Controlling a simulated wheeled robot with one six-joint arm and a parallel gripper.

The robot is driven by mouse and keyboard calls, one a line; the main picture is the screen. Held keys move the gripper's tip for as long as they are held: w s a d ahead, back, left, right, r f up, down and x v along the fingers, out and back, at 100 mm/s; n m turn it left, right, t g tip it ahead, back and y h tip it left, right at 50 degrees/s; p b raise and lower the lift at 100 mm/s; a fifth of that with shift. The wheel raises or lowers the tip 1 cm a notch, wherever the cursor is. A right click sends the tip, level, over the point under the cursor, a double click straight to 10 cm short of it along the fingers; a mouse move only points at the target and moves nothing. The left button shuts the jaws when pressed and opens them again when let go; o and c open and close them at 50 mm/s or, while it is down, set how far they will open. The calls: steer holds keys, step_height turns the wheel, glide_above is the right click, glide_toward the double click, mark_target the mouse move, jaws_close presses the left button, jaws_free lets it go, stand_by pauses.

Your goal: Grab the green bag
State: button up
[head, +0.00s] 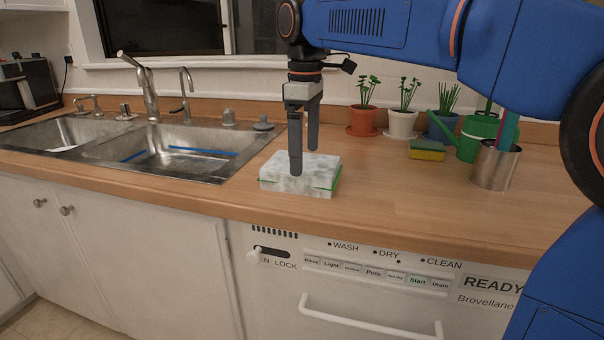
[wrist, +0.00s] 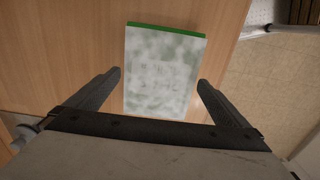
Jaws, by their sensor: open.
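The green bag (head: 315,172) looks like a flat white-and-green mottled packet with a bright green edge. It lies on the wooden counter, right of the sink, near the front edge. In the wrist view the bag (wrist: 163,75) lies between and beyond the two fingertips, its green edge farthest away. My gripper (head: 304,160) is open and points down over the bag, with one finger in front of part of it. In the wrist view my gripper (wrist: 158,80) has a finger to each side of the bag. I cannot tell whether the fingers touch it.
A double steel sink (head: 165,152) is at left. Potted plants (head: 402,122), a yellow-green sponge (head: 427,150), a green watering can (head: 474,140) and a metal cup (head: 494,165) stand at right. The dishwasher handle (head: 370,318) sticks out below. Counter right of the bag is clear.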

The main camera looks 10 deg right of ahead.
steer(key=shift+w+a+f, duration=0.1)
steer(key=shift+a+f, duration=0.1)
steer(key=shift+f, duration=0.9)
steer(key=shift+a+f, duration=0.15)
steer(key=shift+f, duration=0.95)
steer(key=c, duration=1.2)
steer(key=shift+o, duration=0.2)
steer(key=shift+r, duration=0.1)
